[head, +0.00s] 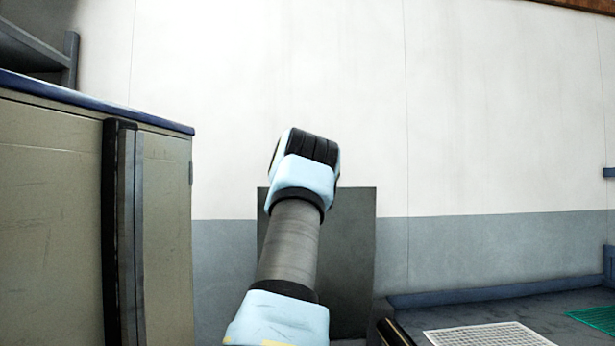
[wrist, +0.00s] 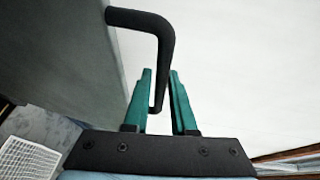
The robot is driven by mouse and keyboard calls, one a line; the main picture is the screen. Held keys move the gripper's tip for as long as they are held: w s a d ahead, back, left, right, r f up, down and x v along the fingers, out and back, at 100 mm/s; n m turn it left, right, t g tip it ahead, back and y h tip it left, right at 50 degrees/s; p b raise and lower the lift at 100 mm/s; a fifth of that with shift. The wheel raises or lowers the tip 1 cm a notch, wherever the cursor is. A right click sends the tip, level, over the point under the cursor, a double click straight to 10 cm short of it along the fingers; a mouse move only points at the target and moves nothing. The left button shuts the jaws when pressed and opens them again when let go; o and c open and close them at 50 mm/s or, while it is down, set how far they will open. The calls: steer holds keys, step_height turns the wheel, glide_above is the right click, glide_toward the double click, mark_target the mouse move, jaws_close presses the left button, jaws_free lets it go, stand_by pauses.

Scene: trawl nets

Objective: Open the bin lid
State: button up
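A black bent handle (wrist: 148,20) sticks out from a grey panel (wrist: 60,60) in the wrist view. The panel looks like part of the bin or its lid; which part I cannot tell. In the head view a dark grey upright panel (head: 352,250) stands behind my arm against the wall. My arm covers the panel's middle, and the handle and fingers are hidden there.
A beige cabinet (head: 50,210) with a blue top edge stands close on the left. A white grid (head: 488,335) and a green grid (head: 598,318) lie at the lower right. A white grid also shows in the wrist view (wrist: 28,160). The wall behind is bare.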

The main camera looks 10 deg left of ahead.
jaws_close()
stand_by(1.0)
